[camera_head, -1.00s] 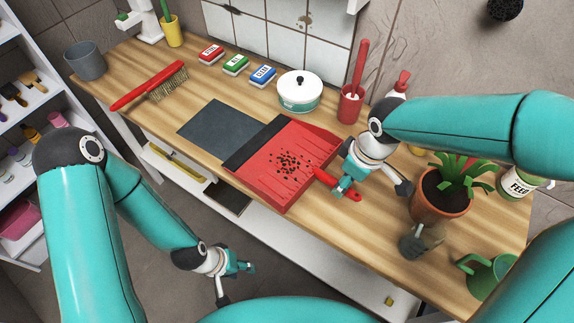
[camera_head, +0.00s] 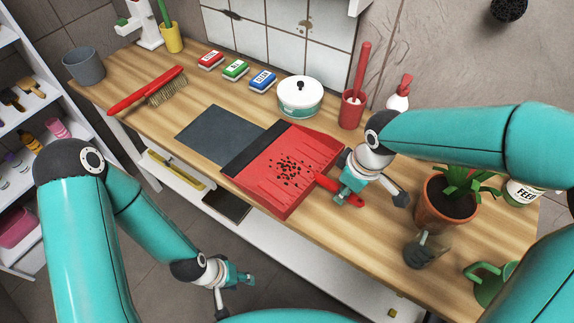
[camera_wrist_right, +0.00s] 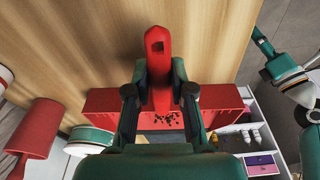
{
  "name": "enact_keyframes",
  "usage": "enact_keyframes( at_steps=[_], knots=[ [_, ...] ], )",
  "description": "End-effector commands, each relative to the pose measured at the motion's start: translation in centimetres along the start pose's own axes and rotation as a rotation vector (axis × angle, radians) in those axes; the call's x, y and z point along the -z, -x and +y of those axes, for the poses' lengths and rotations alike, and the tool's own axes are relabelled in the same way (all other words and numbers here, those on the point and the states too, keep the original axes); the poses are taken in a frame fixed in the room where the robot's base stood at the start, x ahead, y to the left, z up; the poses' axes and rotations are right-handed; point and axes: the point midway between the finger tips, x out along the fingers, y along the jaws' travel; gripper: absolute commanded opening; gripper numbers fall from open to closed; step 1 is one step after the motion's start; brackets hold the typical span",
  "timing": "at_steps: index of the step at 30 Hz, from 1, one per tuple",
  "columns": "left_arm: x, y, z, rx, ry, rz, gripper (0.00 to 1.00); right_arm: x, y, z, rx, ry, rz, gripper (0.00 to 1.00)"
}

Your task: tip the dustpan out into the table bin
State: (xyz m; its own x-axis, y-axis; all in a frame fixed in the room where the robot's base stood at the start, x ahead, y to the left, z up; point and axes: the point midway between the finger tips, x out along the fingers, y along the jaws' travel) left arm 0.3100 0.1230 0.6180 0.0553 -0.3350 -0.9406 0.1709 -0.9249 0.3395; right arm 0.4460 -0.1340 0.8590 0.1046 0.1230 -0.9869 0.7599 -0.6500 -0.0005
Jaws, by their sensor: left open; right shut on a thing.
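The red dustpan (camera_head: 300,150) with a dark front lip lies near the front of the wooden table, a scatter of dark crumbs (camera_head: 290,172) in it. My right gripper (camera_head: 346,193) is shut on its red handle, which also shows between the fingers in the right wrist view (camera_wrist_right: 158,45). Whether the pan is clear of the table I cannot tell. A grey, open-topped bin (camera_head: 85,67) stands at the table's far left end; its inside is mostly hidden. My left gripper (camera_head: 244,280) is open and empty, low in front of the table.
A red brush (camera_head: 148,90) lies between bin and pan, near a dark slate mat (camera_head: 218,134). Sponges (camera_head: 236,69), a white pot (camera_head: 300,97) and a red cup (camera_head: 350,108) line the back.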

Motion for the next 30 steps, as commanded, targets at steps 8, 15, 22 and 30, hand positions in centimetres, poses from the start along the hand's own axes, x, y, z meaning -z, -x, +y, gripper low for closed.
enact_keyframes(
  at_steps=[8,15,22,30],
  knots=[
    [0.0,0.1,0.0,0.0,0.0,0.0,0.46,0.1,0.2,0.0,-0.001,-0.001,0.002,0.0],
    [0.0,2.2,0.8,0.0,0.0,0.0,0.46,0.6,2.8,0.1,-0.002,0.0,0.004,0.0],
    [0.0,4.8,1.7,0.0,0.0,0.0,0.46,1.1,6.3,0.0,-0.001,0.0,0.003,0.0],
    [-0.1,7.7,2.8,0.0,0.0,0.0,0.46,1.8,10.3,0.0,-0.001,0.001,0.003,0.0]
  ],
)
